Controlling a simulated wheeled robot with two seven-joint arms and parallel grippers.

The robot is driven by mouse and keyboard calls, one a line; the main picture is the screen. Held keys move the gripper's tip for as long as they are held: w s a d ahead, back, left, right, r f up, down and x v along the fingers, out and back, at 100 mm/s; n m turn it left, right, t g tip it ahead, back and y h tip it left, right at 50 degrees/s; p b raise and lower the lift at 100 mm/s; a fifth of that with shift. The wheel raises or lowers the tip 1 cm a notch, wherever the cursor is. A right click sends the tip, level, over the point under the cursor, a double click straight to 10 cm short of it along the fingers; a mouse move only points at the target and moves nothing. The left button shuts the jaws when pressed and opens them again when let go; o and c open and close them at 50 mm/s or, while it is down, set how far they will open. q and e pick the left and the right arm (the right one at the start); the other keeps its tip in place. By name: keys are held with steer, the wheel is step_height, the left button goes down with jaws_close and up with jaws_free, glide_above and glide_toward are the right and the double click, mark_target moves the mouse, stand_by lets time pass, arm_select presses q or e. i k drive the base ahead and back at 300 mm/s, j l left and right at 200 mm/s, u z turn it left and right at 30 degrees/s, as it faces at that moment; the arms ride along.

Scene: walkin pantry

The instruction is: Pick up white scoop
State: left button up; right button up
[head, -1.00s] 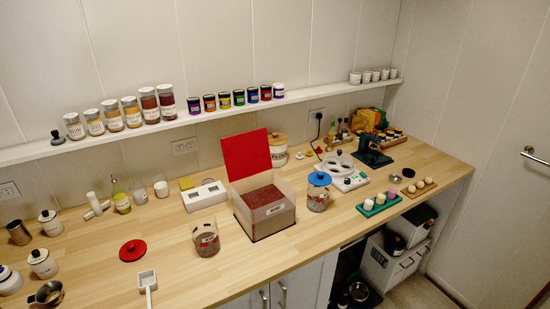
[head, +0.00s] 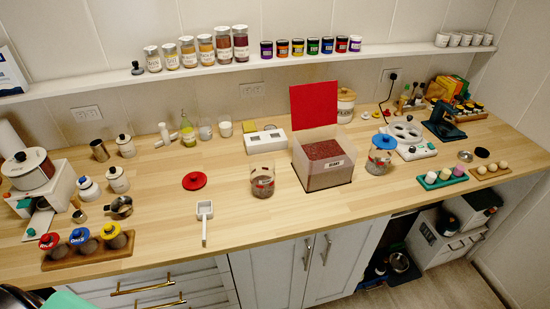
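The white scoop (head: 205,211) lies on the wooden counter in the head view, left of centre and near the front edge. Its square cup is at the back and its thin handle points toward the front edge. Nothing touches it. Neither of my grippers can be made out in the head view. A dark rounded shape with a pale green part shows at the bottom left corner; I cannot tell what it is.
Behind the scoop lies a red lid (head: 194,181). To its right are a glass jar (head: 262,183) and an open clear bin (head: 324,178) with a red lid. A wooden rack (head: 88,249) with several colour-lidded jars stands left. The counter around the scoop is clear.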

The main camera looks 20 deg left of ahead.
mark_target(205, 209)
steer(key=u, duration=1.2)
